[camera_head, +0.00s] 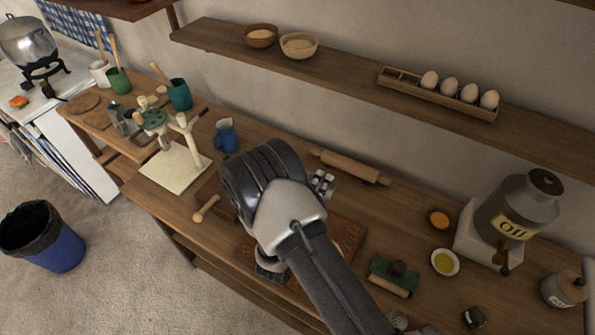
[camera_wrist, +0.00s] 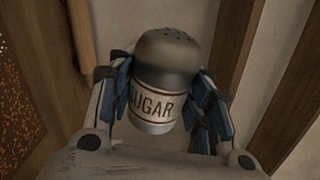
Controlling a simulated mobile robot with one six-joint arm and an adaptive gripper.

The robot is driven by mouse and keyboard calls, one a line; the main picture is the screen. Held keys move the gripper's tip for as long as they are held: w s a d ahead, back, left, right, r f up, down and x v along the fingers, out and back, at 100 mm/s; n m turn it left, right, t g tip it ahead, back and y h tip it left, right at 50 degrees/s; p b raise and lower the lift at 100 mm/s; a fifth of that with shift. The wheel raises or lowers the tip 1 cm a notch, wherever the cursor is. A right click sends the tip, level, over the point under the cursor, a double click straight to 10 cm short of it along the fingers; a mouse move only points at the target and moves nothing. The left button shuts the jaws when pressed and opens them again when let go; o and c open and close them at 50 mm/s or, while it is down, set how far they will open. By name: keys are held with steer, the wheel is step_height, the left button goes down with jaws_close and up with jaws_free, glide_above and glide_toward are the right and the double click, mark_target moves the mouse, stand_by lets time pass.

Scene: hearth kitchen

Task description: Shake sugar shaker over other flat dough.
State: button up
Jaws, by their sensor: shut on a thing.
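In the wrist view, my gripper (camera_wrist: 167,75) is shut on the sugar shaker (camera_wrist: 155,106). The shaker has a dark, rounded top with small holes and a pale label reading "SUGAR". Blue-lined fingers grip it from both sides. In the head view, my arm covers the middle of the table and hides the shaker and most of the gripper. A reddish-brown board (camera_head: 345,238) shows partly from behind the arm. I cannot make out any flat dough in either view.
A rolling pin (camera_head: 350,167) lies behind the arm on the wooden table. A blue jug (camera_head: 226,136) stands left of it. An oil canister (camera_head: 518,208), a yellow-filled bowl (camera_head: 445,262) and a green-and-wood tool (camera_head: 393,276) are at right. A shelf (camera_head: 365,92) runs above.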

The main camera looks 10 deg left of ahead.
steer(key=s+a+r+m+y+p, duration=0.1)
steer(key=a+m+y+p, duration=0.2)
steer(key=m, duration=1)
steer(key=a+p, duration=0.1)
steer(key=a, duration=0.2)
steer(key=shift+s+y, duration=0.15)
steer(key=shift+y, duration=0.25)
steer(key=shift+a+r, duration=0.1)
steer(key=shift+a, duration=0.05)
steer(key=w+d+f+m+g+h+b, duration=0.1)
steer(key=d+m+h+b, duration=0.4)
steer(key=d, duration=0.7)
steer(key=h+b, duration=0.2)
steer(key=b, duration=0.1)
steer(key=shift+w+d+f+b, duration=0.2)
steer(key=shift+f+b, duration=0.2)
steer(key=shift+o, duration=0.2)
steer(key=s+d+m+g+h+b, duration=0.1)
steer(key=d+m+g+h+b, duration=0.1)
steer(key=d, duration=0.3)
steer(key=s+d+f+m+g+h+b, duration=0.1)
steer(key=s+d+m+g+h+b, duration=0.1)
steer(key=d+b, duration=0.3)
steer(key=shift+s+d+f+m+g+h, duration=0.35)
steer(key=shift+d+h, duration=0.2)
steer(key=shift+h, duration=0.25)
steer(key=shift+s+d+r+m+g+h+b, duration=0.15)
steer(key=shift+s+d+m+g+h+b, duration=0.15)
steer(key=shift+d+g, duration=0.2)
